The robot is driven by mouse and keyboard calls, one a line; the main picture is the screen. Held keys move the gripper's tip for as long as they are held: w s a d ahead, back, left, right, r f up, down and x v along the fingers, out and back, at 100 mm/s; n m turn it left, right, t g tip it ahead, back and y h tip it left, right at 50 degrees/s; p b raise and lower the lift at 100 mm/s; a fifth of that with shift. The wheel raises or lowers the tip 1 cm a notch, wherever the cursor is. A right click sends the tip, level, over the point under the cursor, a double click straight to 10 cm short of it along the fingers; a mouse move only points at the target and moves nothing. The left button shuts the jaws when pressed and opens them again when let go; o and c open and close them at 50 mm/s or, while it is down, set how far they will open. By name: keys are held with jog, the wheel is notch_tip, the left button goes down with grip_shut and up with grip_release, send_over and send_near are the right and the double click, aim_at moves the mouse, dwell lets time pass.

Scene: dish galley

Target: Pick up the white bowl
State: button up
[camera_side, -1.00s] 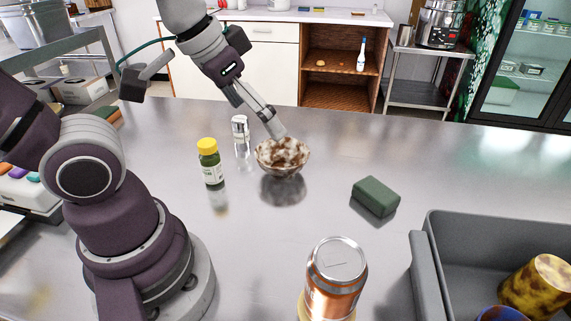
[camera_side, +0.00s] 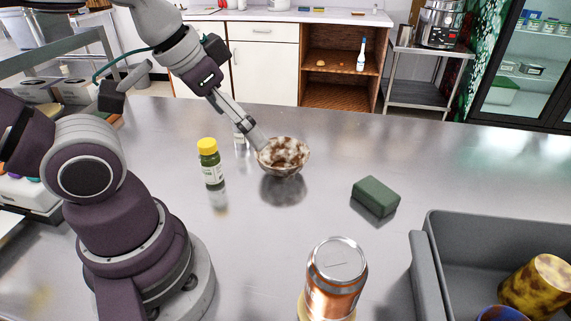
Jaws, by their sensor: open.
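The bowl (camera_side: 289,160) is white with brown mottling and stands upright on the steel table, mouth up. My gripper (camera_side: 257,143) is open and points down at the bowl's left rim. Its fingertips overlap the rim in this view; I cannot tell whether they touch it or straddle it. The far finger is largely hidden.
A green jar with a yellow lid (camera_side: 210,163) stands left of the bowl, and a shaker (camera_side: 240,141) is partly hidden behind my gripper. A green block (camera_side: 376,197), an orange can (camera_side: 336,279) and a grey bin (camera_side: 425,266) are nearer. The steel table (camera_side: 450,170) is clear on the right.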

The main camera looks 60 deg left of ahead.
jog(key=c, duration=1.2)
jog(key=n+y, duration=0.1)
jog(key=n, duration=0.9)
send_near(257, 152)
jog(key=shift+n, duration=0.4)
jog(key=shift+a+x, duration=0.1)
jog(key=shift+x, duration=2.55)
jog(key=shift+a+x, duration=0.15)
jog(key=shift+x, duration=2.45)
